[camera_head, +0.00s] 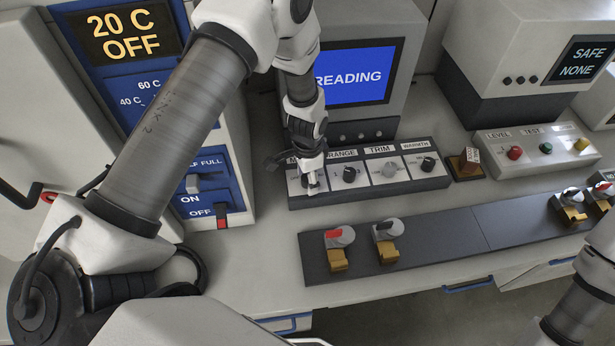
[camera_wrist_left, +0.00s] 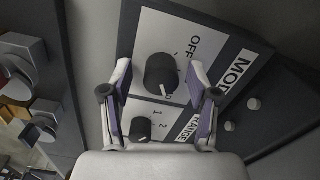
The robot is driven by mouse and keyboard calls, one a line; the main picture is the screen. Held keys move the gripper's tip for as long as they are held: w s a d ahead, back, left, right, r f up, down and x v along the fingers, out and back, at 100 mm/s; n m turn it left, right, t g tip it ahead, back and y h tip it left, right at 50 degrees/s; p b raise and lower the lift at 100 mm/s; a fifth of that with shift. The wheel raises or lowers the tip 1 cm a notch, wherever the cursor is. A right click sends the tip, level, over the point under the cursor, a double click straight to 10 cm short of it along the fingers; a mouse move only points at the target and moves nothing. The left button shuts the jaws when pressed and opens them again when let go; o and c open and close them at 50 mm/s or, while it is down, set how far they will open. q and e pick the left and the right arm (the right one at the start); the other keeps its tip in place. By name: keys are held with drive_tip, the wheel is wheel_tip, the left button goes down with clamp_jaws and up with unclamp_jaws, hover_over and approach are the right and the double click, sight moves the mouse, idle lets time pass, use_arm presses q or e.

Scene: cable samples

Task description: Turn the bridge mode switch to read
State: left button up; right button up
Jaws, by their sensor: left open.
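The bridge's mode switch is a black round knob (camera_wrist_left: 160,75) on a white panel, beside the labels OFF and MOD, the latter cut off, in the left wrist view. A small white mark shows at its lower edge; I cannot tell which setting it points to. My left gripper (camera_wrist_left: 158,66) is open, one finger on each side of the knob; contact is unclear. In the head view my left gripper (camera_head: 311,183) points down at the left end of the control strip (camera_head: 380,190) and mostly hides this knob. The bridge screen (camera_head: 355,77) reads READING. My right gripper is out of view.
The range knob (camera_head: 349,174) sits just right of my left gripper, then the trim knob (camera_head: 390,170) and the warmth knob (camera_head: 428,164). A dark rail (camera_head: 430,240) with clamps lies in front. A blue oven panel (camera_head: 170,110) stands at left.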

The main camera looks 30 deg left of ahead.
use_arm(q)
wheel_tip(320, 180, up, 12)
idle(0.4)
